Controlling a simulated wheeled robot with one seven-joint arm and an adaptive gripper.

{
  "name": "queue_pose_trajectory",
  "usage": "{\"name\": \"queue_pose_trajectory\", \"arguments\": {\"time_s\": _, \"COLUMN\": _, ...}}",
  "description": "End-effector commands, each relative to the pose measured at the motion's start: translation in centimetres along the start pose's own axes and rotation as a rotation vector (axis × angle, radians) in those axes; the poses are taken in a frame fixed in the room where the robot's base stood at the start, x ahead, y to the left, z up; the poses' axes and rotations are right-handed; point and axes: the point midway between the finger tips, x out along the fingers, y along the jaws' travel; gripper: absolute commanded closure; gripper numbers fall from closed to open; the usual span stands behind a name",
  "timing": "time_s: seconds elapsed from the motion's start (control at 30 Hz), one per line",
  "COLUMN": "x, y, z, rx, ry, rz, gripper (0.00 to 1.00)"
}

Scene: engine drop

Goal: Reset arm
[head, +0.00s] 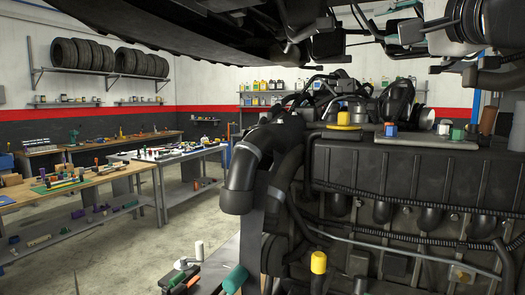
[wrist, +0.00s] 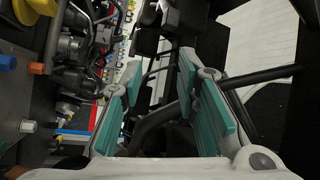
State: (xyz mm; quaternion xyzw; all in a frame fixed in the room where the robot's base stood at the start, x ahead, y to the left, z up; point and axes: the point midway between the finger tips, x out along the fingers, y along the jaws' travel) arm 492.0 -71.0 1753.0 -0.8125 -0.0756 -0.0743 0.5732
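My gripper (wrist: 156,108) shows in the wrist view with its teal finger pads wide apart. Nothing is held between them. In the head view my gripper (head: 400,30) is at the upper right, up under the raised car body and above the engine (head: 415,170). My white wrist is just right of it. The engine is large and dark, with hoses and a thick curved pipe (head: 245,165) at its left. The engine also shows on the left side of the wrist view, where the picture is turned sideways.
The dark car underside (head: 190,30) hangs low overhead. Small coloured caps, including a yellow one (head: 343,119) and a blue one (head: 390,129), sit on the engine top. Workbenches with tools, one a wooden-topped bench (head: 105,180), stand at left. Grey floor shows between the benches.

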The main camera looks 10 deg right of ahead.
Motion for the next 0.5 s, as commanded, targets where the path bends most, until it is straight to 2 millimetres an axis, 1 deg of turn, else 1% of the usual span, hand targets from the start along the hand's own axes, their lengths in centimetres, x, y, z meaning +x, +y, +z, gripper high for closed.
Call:
{"name": "queue_pose_trajectory", "arguments": {"time_s": 0.03, "x": -0.7, "y": 1.6, "z": 3.0, "rx": -0.098, "ry": -0.084, "rz": 0.035, "gripper": 0.71}}
{"name": "queue_pose_trajectory", "arguments": {"time_s": 0.07, "x": -1.2, "y": 2.6, "z": 4.7, "rx": -0.156, "ry": -0.135, "rz": 0.057, "gripper": 0.71}}
{"name": "queue_pose_trajectory", "arguments": {"time_s": 0.1, "x": -2.0, "y": 4.1, "z": 7.0, "rx": -0.23, "ry": -0.205, "rz": 0.087, "gripper": 0.71}}
{"name": "queue_pose_trajectory", "arguments": {"time_s": 0.17, "x": -3.3, "y": 6.6, "z": 10.1, "rx": -0.337, "ry": -0.306, "rz": 0.14, "gripper": 0.71}}
{"name": "queue_pose_trajectory", "arguments": {"time_s": 0.2, "x": -4.3, "y": 8.4, "z": 11.9, "rx": -0.405, "ry": -0.372, "rz": 0.178, "gripper": 0.71}}
{"name": "queue_pose_trajectory", "arguments": {"time_s": 0.27, "x": -6.0, "y": 11.3, "z": 14.3, "rx": -0.503, "ry": -0.47, "rz": 0.241, "gripper": 0.71}}
{"name": "queue_pose_trajectory", "arguments": {"time_s": 0.3, "x": -7.3, "y": 13.4, "z": 15.6, "rx": -0.564, "ry": -0.533, "rz": 0.286, "gripper": 0.71}}
{"name": "queue_pose_trajectory", "arguments": {"time_s": 0.33, "x": -8.4, "y": 14.9, "z": 16.5, "rx": -0.61, "ry": -0.581, "rz": 0.322, "gripper": 0.71}}
{"name": "queue_pose_trajectory", "arguments": {"time_s": 0.37, "x": -9.4, "y": 16.5, "z": 17.3, "rx": -0.653, "ry": -0.627, "rz": 0.357, "gripper": 0.71}}
{"name": "queue_pose_trajectory", "arguments": {"time_s": 0.4, "x": -10.9, "y": 18.4, "z": 18.1, "rx": -0.707, "ry": -0.686, "rz": 0.407, "gripper": 0.71}}
{"name": "queue_pose_trajectory", "arguments": {"time_s": 0.47, "x": -13.2, "y": 21.3, "z": 19.0, "rx": -0.779, "ry": -0.77, "rz": 0.481, "gripper": 0.71}}
{"name": "queue_pose_trajectory", "arguments": {"time_s": 0.5, "x": -14.7, "y": 23.0, "z": 19.4, "rx": -0.824, "ry": -0.822, "rz": 0.53, "gripper": 0.71}}
